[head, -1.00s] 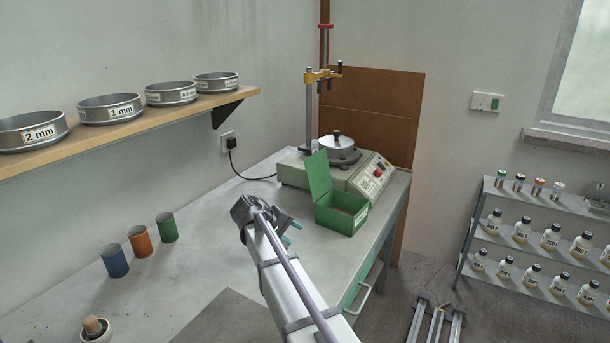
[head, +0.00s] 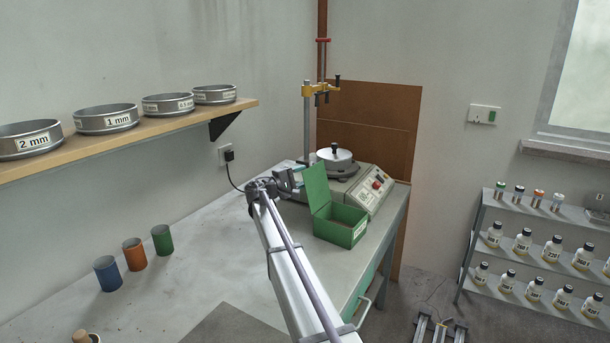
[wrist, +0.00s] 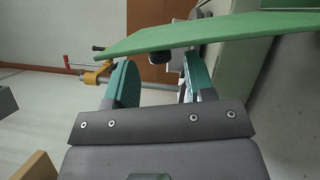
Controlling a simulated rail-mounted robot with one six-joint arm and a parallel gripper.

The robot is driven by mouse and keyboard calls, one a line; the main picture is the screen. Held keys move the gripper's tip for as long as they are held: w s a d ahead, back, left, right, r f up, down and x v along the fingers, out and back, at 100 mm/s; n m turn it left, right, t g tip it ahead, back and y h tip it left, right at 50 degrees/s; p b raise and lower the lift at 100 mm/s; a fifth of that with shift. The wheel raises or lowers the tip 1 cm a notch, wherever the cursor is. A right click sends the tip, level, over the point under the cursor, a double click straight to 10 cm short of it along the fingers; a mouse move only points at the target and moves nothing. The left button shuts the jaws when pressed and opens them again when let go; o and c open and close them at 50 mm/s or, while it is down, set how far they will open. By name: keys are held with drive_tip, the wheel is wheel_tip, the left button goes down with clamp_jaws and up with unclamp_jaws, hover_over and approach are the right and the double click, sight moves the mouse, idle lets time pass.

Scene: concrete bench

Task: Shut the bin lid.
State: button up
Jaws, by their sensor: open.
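The green bin (head: 340,228) stands on the bench, and its lid (head: 317,188) is raised, standing up and leaning back to the left. The lid's green edge crosses the wrist view (wrist: 210,32) just beyond the fingertips. My gripper (head: 291,180) is at the left of the lid, close to its upper part. In the wrist view my gripper (wrist: 158,82) has its two teal fingers spread with nothing held between them. I cannot tell whether a fingertip touches the lid.
A grey machine (head: 370,190) with a round lidded pan and a clamp stand (head: 307,120) is right behind the bin. Blue, orange and green cups (head: 134,254) stand at the bench's left. A shelf of sieves (head: 170,118) is on the wall.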

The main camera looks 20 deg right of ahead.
drive_tip(key=shift+w+d, duration=0.15)
drive_tip(key=shift+d, duration=0.65)
drive_tip(key=shift+c, duration=0.4)
clamp_jaws()
